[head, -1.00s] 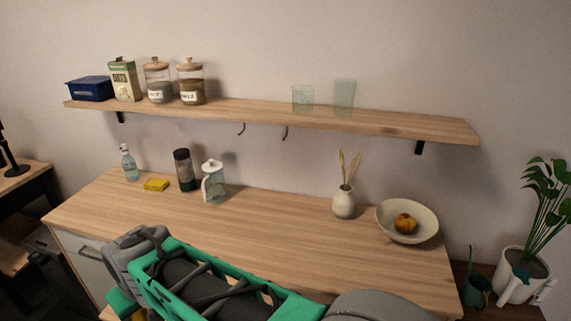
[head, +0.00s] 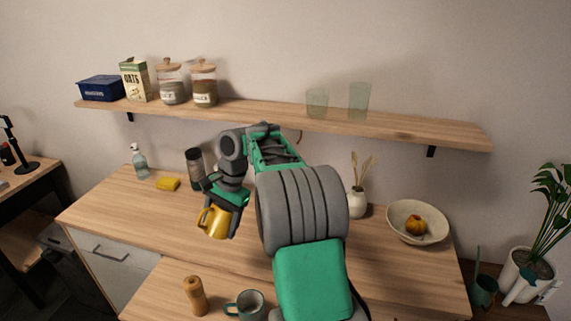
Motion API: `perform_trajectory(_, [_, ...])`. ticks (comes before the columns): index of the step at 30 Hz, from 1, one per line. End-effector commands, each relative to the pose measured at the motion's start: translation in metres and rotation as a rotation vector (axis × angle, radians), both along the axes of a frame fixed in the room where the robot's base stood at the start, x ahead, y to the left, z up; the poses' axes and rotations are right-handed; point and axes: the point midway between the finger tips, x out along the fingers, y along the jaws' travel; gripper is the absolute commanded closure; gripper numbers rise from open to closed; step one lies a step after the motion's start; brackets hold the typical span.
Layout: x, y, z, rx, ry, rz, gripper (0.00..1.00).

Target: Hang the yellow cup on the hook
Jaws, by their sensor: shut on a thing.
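The yellow cup (head: 217,224) is held above the wooden counter, left of centre, with its handle toward the left. My gripper (head: 226,200) is shut on the cup from above, and its fingers partly cover the cup. One dark hook (head: 299,136) shows under the wall shelf, just right of my raised arm. My wrist and forearm hide the shelf underside left of it. The cup is well below the hook and to its left, apart from it.
The wall shelf (head: 400,128) holds jars, boxes and two glasses (head: 317,102). A dark bottle (head: 194,168), yellow sponge (head: 168,184), vase (head: 357,203) and bowl (head: 404,234) stand on the counter (head: 130,205). A wooden mill (head: 195,296) and grey-green mug (head: 250,304) stand nearer.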

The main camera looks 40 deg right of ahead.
Motion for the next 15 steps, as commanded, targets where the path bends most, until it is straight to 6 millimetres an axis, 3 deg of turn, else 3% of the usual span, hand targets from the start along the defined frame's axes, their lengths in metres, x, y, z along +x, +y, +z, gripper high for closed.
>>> perform_trajectory(7, [0.021,-0.046,0.016,0.239,-0.012,-0.361,0.95])
perform_trajectory(15, [0.034,-0.14,0.048,0.629,-0.227,-0.941,0.95])
